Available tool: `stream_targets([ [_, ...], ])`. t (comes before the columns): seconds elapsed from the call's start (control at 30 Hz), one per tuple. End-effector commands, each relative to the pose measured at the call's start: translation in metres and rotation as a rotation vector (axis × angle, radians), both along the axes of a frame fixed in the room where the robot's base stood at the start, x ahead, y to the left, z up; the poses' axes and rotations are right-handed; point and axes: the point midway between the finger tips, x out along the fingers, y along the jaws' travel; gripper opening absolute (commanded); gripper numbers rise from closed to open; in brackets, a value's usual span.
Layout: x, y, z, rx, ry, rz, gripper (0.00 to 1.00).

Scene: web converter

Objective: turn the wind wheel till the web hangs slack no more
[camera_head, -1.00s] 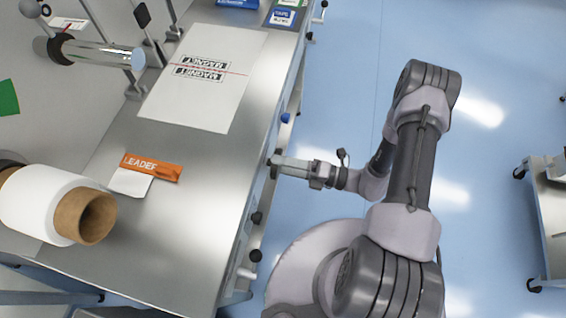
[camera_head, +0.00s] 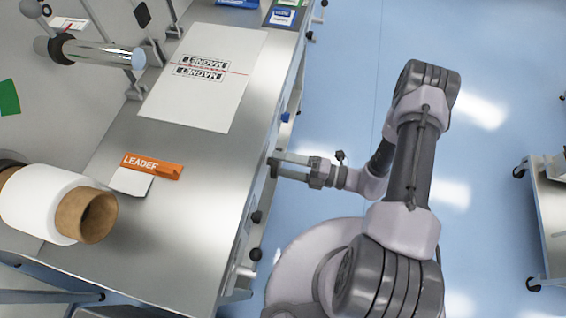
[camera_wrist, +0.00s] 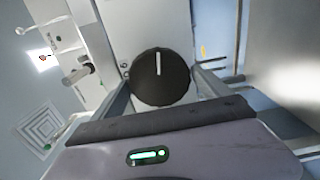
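A round black knob with a white line (camera_wrist: 160,78), which looks like the wind wheel, faces me in the wrist view. The white line stands nearly upright. My gripper (camera_wrist: 159,80) has a finger on each side of the knob, close to its rim; whether they press on it I cannot tell. A white roll (camera_head: 42,203) on a brown core (camera_head: 86,215) stands at the left.
An orange LEADER strip (camera_head: 152,166) with a white tail lies on the steel bench (camera_head: 190,215). A chrome roller (camera_head: 103,54) is at the upper left. Other dark knobs (camera_head: 256,217) stick out along the bench side. A trolley (camera_head: 548,205) stands at the right; blue floor lies between.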

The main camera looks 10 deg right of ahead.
Motion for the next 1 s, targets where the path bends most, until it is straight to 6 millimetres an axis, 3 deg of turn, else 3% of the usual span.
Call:
stream_targets([
  [0.4, 0.000, 0.000, 0.001, 0.001, 0.000, -0.002, 1.00],
  [0.53, -0.002, -0.010, 0.002, 0.001, -0.001, -0.005, 1.00],
  [0.67, -0.012, -0.040, 0.003, 0.000, -0.002, -0.009, 1.00],
  [1.0, -0.049, -0.138, 0.002, 0.000, -0.001, -0.006, 1.00],
])
